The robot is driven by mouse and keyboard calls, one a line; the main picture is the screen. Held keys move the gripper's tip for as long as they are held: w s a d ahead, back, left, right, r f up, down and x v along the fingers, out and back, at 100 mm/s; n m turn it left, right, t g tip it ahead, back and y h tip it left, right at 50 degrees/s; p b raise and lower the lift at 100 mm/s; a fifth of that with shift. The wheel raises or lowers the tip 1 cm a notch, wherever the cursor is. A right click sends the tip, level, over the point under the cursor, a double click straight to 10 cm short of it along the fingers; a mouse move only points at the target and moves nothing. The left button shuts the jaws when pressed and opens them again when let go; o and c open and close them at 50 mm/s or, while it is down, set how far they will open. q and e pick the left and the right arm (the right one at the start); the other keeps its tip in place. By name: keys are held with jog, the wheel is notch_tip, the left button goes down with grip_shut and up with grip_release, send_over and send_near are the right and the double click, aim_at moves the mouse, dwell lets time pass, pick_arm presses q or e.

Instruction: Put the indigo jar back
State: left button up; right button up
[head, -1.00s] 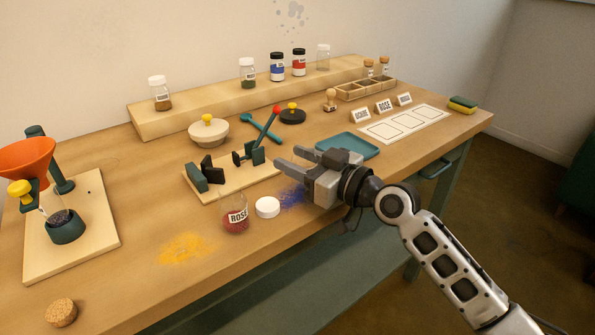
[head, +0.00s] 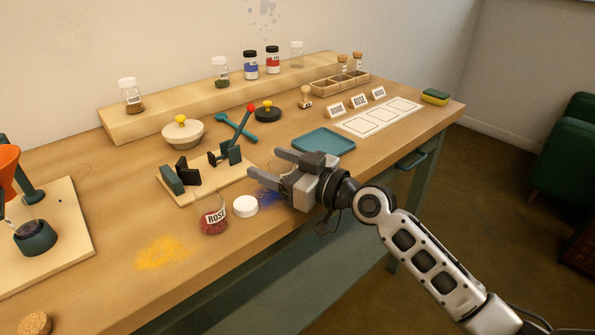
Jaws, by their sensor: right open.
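A jar of blue pigment with a dark lid (head: 251,65) stands upright on the raised wooden shelf (head: 160,121) at the back; its label is too small to read. My right gripper (head: 262,158) is open above the front part of the table, fingers pointing left. It is well in front of the shelf and apart from the blue jar. A faint, pale, rounded shape shows between its fingers, too unclear to name. Blue powder (head: 268,197) lies on the table below the gripper. My left gripper is not in view.
A glass jar labelled ROSE (head: 212,217) and a white lid (head: 245,206) stand close left of the gripper. A teal tray (head: 323,141) lies behind it. Yellow powder (head: 162,252) is at front left. Green, red, brown and clear jars share the shelf.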

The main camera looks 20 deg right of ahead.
pick_arm(q)
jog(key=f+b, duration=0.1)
jog(key=b, duration=0.2)
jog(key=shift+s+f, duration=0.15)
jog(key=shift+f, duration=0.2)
pick_arm(e)
jog(key=v, duration=1.1)
jog(key=shift+s+d, duration=0.2)
jog(key=shift+s, duration=0.15)
